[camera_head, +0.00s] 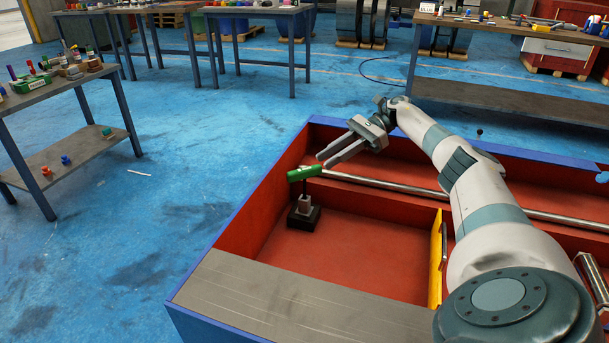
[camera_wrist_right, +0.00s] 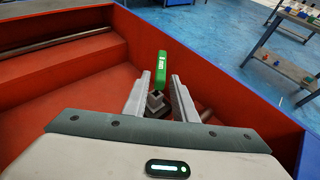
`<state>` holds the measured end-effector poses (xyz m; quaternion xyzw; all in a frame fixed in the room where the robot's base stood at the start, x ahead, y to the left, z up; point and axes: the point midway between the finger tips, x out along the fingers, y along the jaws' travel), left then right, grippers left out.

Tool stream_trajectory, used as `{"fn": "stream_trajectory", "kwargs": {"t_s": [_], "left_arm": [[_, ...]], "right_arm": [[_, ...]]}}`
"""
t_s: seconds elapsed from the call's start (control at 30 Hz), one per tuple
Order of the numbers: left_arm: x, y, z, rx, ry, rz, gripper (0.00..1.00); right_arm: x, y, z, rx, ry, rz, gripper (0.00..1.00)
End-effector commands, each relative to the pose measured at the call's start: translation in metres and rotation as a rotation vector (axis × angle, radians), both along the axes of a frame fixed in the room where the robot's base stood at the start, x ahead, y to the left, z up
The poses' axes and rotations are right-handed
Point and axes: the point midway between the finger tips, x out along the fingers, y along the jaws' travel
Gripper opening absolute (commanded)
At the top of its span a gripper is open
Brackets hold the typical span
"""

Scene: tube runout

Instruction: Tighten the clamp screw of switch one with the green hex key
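The green hex key (camera_head: 305,173) has a thick green handle lying roughly level, with a thin dark shaft running down to a small switch. The switch has a grey upper part (camera_head: 305,204) and a black base (camera_head: 303,218), standing inside the red tray. Whether the key is seated in the clamp screw is too small to tell. My right gripper (camera_head: 322,161) is open, its fingertips close to the handle's right end. In the right wrist view the green handle (camera_wrist_right: 161,68) shows between and just beyond the parted fingertips (camera_wrist_right: 161,76). My left gripper is not in view.
The red tray has a blue rim (camera_head: 235,212), a metal rod (camera_head: 400,188) along it and a yellow plate (camera_head: 436,258). A grey ledge (camera_head: 290,310) lies in front. Workbenches with tools stand at left and back.

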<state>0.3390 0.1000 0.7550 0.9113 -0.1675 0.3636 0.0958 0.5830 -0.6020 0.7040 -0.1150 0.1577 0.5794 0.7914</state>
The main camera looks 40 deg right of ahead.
Motion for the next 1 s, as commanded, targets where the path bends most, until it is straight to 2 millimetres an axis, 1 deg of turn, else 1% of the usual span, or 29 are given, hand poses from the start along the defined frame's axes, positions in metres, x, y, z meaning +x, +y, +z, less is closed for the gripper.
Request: {"fn": "stream_trajectory", "kwargs": {"t_s": [0.03, 0.2, 0.3, 0.4, 0.53, 0.87, 1.0], "left_arm": [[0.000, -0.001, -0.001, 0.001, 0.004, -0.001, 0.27], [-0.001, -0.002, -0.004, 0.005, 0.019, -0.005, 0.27], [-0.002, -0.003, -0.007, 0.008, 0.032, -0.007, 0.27], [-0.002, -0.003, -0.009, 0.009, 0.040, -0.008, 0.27], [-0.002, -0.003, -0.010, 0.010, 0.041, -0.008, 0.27], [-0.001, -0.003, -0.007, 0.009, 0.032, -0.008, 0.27], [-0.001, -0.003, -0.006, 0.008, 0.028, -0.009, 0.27]], "right_arm": [[0.002, 0.008, -0.004, -0.001, 0.001, 0.004, 0.25], [0.010, 0.033, -0.015, 0.000, 0.002, 0.004, 0.25], [0.014, 0.047, -0.021, -0.001, 0.001, 0.004, 0.25], [0.018, 0.056, -0.024, 0.000, 0.000, 0.002, 0.25], [0.020, 0.061, -0.026, 0.001, 0.000, 0.000, 0.25], [0.020, 0.062, -0.027, 0.000, 0.000, 0.000, 0.25], [0.022, 0.069, -0.028, 0.000, -0.001, 0.001, 0.25]]}}
